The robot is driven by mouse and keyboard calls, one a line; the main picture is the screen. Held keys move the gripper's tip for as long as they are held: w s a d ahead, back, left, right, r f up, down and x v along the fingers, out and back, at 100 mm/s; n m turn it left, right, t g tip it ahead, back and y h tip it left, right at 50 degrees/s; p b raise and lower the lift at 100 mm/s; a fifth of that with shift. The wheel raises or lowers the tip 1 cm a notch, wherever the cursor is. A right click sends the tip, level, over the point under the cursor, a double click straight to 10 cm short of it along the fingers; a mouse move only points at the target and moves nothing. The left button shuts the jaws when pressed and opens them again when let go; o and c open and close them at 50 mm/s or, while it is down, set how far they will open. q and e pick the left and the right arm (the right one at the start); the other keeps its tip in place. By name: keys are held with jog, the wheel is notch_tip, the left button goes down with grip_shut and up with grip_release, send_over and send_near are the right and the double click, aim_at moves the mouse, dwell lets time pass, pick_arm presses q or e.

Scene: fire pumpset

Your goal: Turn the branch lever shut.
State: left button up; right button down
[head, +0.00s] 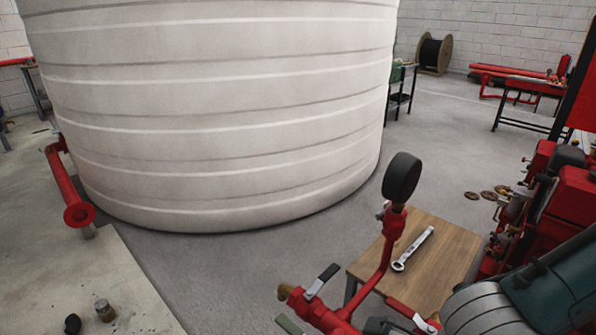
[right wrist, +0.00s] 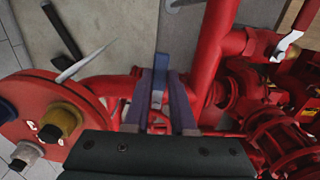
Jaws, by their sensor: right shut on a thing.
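My right gripper (right wrist: 162,92) is shut on a narrow blue-grey bar, which appears to be the branch lever (right wrist: 158,84), above red pipework in the right wrist view. The lever's far end and pivot are mostly hidden by the fingers. In the head view, a lever with a dark grip (head: 322,280) stands tilted on the red branch pipe (head: 340,322) beside a brass outlet. I cannot tell for certain whether this is the held lever. My right gripper is not clear in the head view, and my left gripper is not in view.
A pressure gauge (head: 402,177) stands on a red riser. A wooden table (head: 440,262) with a wrench (head: 413,249) is behind it. A large white tank (head: 220,110) fills the back.

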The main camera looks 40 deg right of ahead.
jog(key=c, duration=0.7)
grip_release()
jog(key=shift+c, duration=0.2)
notch_tip(320, 180, up, 10)
jog(key=p, duration=0.2)
